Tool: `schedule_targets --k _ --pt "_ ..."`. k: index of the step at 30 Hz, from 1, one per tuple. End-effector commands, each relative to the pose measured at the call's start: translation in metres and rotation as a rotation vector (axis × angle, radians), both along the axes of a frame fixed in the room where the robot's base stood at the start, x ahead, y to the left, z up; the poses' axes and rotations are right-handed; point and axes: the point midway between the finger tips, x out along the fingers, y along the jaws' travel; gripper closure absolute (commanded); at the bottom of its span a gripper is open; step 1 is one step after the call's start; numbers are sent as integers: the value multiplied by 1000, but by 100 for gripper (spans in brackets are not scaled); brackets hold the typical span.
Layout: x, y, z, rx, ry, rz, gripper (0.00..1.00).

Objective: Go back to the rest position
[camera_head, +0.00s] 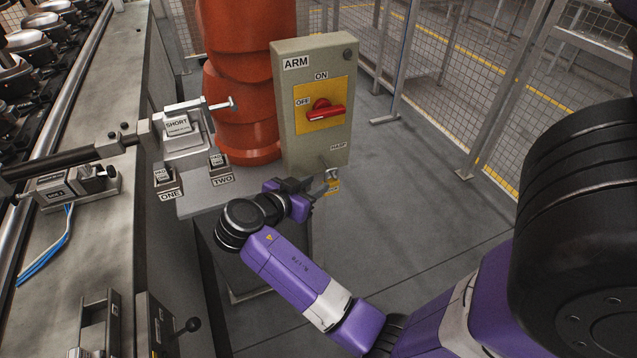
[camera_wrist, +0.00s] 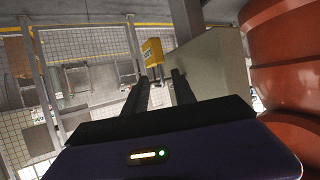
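My gripper (camera_head: 318,189) is at the lower front of the grey ARM switch box (camera_head: 287,115), close beside the hasp (camera_head: 333,173). In the wrist view, the two black fingers of my gripper (camera_wrist: 161,77) are apart with a gap between them. A yellow padlock-like piece (camera_wrist: 153,50) with a grey loop shows just past the fingertips. My purple arm reaches in from the lower right.
An orange column (camera_head: 245,95) stands behind the box. A pedestal top (camera_head: 195,203) holds a SHORT block (camera_head: 178,127) and small blocks ONE (camera_head: 167,182) and TWO (camera_head: 220,168). Mesh fencing (camera_head: 475,85) stands behind; floor (camera_head: 420,190) at right is clear.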

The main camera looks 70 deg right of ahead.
Motion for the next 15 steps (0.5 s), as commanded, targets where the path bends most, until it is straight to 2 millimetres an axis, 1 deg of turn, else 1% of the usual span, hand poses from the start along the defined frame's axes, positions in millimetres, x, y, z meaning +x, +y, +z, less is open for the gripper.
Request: schedule_targets --k 1,3,7,11,15 --pt "4 8 3 -1 -3 4 68" --pt "7 18 7 -1 -3 4 68" --pt "11 34 14 -1 -2 2 68" --pt "13 42 18 0 -1 1 68" --pt "14 44 19 0 -1 0 68"
